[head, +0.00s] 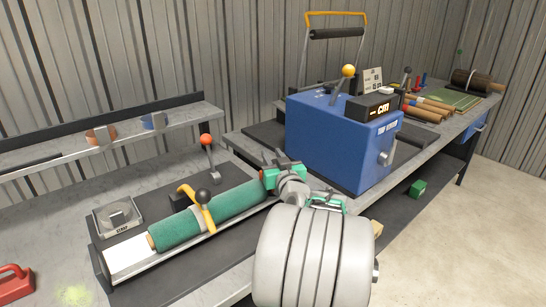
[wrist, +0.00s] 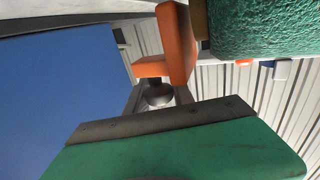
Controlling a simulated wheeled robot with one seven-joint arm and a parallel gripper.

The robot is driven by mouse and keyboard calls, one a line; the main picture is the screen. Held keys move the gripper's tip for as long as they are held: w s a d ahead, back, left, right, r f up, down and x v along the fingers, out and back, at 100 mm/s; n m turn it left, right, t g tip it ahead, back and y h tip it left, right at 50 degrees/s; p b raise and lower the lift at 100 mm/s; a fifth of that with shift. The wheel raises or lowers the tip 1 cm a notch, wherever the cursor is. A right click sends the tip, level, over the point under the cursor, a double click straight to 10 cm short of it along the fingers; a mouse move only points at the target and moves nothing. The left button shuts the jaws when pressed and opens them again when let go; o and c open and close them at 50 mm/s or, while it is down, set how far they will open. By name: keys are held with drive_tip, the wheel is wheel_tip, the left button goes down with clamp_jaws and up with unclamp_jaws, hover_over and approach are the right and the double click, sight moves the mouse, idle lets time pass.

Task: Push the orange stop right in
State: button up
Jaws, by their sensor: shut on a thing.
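The orange stop (wrist: 168,52) shows in the wrist view as an angled block beside the end of the green turf roll (wrist: 265,28). In the head view the turf roll (head: 175,230) lies in a pale trough, and my gripper (head: 274,177) is at its right end. The stop is mostly hidden by my gripper there. My gripper is shut on the orange stop, though the contact is not clearly visible. One green finger with a dark pad (wrist: 165,125) fills the bottom of the wrist view. A dark round knob (wrist: 158,93) shows below the stop.
A yellow clamp (head: 187,190) with a black knob crosses the roll. A lever with an orange-red knob (head: 206,140) stands behind it. A small scale (head: 118,216) sits at left. A blue machine (head: 335,140) stands close to the right of my gripper.

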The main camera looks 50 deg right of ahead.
clamp_jaws()
idle(0.7)
